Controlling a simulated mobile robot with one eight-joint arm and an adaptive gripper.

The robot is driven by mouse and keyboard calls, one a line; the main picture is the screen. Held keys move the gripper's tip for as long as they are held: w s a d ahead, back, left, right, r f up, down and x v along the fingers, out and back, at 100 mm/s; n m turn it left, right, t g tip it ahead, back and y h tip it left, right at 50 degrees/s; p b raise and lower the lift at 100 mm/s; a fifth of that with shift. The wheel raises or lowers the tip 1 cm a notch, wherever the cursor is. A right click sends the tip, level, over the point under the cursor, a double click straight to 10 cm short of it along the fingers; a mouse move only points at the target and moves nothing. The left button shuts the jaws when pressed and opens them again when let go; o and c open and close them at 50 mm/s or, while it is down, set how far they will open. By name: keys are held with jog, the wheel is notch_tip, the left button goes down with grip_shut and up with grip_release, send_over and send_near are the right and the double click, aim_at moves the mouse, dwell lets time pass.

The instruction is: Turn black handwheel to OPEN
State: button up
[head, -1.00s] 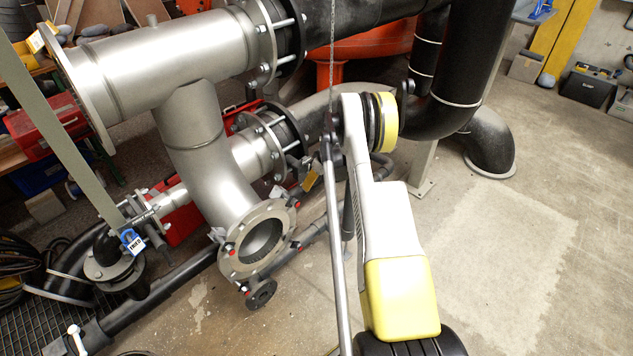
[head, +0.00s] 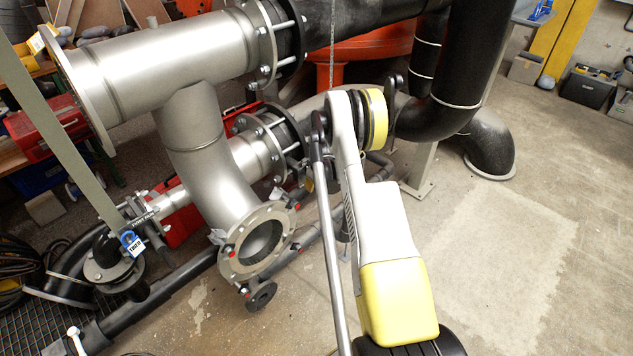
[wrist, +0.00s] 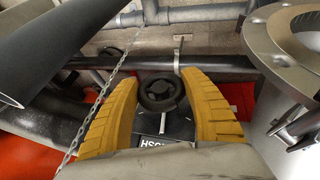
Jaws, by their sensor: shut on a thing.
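A black handwheel (wrist: 160,92) shows in the middle of the wrist view. It is a dark ring with a round hub, seen at a slant. My gripper (wrist: 161,84) has its two ribbed yellow fingers on either side of the handwheel, shut on its rim. A dark plate with pale lettering (wrist: 168,143) shows below the wheel, partly covered by my gripper; I cannot read it fully. In the head view my arm hides the gripper and this wheel, so the wheel's turned position cannot be told.
Grey flanged pipework (head: 200,130) stands at the left in the head view, with an open flange (head: 258,242) low down. A small black wheel-like part (head: 261,296) sits beneath it. A hanging chain (wrist: 100,100) passes left of my fingers. Bare floor (head: 520,250) lies at the right.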

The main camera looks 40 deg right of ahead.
jog(key=n+t+h, duration=0.1)
jog(key=h, duration=0.5)
jog(key=shift+h, duration=0.3)
jog(key=shift+d, duration=0.1)
dwell(0.4)
jog(key=o, duration=1.2)
jog(key=shift+c, duration=0.2)
jog(key=shift+r, duration=0.1)
jog(key=v, duration=0.7)
jog(key=shift+s+r, duration=0.1)
